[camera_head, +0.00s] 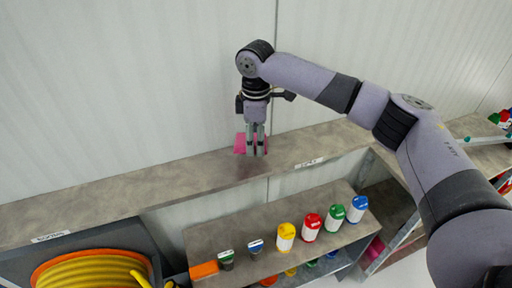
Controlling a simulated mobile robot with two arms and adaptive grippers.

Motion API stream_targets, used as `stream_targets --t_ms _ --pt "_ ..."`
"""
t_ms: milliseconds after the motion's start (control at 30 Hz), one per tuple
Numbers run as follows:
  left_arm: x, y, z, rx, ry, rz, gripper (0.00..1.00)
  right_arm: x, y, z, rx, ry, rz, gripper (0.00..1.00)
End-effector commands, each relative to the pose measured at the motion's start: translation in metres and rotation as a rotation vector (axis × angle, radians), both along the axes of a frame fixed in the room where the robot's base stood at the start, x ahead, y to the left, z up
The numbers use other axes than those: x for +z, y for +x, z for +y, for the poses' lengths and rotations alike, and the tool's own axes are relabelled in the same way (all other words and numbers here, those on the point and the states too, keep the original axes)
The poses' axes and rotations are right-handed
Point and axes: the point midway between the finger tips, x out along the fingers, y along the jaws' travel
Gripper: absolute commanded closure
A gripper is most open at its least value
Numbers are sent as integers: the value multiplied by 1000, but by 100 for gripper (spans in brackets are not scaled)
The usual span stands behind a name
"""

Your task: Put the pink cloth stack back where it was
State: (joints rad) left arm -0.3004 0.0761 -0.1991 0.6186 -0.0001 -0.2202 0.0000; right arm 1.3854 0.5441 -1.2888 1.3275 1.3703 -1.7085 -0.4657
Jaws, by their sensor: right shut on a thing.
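The pink cloth stack (240,144) is at the right gripper on the long upper shelf, near its middle. My right gripper (256,152) points down and is shut on the pink cloth stack, with its fingers in front of part of it. The stack is at the shelf surface; I cannot tell whether it rests on it or hangs just above. My left gripper is not in view.
The upper shelf (130,196) is clear on both sides of the stack, with a wall (120,80) behind. A lower shelf (222,239) holds several coloured bottles, such as a yellow one (285,238). A yellow hose coil (90,270) lies at lower left.

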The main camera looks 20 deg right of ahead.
Motion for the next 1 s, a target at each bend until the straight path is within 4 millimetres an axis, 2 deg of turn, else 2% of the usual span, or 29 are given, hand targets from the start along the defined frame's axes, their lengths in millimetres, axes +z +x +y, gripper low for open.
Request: stream_targets --t_ms 267,667,700,1000 --pt "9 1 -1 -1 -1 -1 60 -38 -1 -1 0 -2 3 77" --pt "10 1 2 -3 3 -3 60 -43 -1 0 0 -1 3 77" --pt "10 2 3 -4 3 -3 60 -44 0 0 0 -1 1 50" --pt "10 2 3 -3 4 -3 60 -44 0 -1 0 -2 2 31"
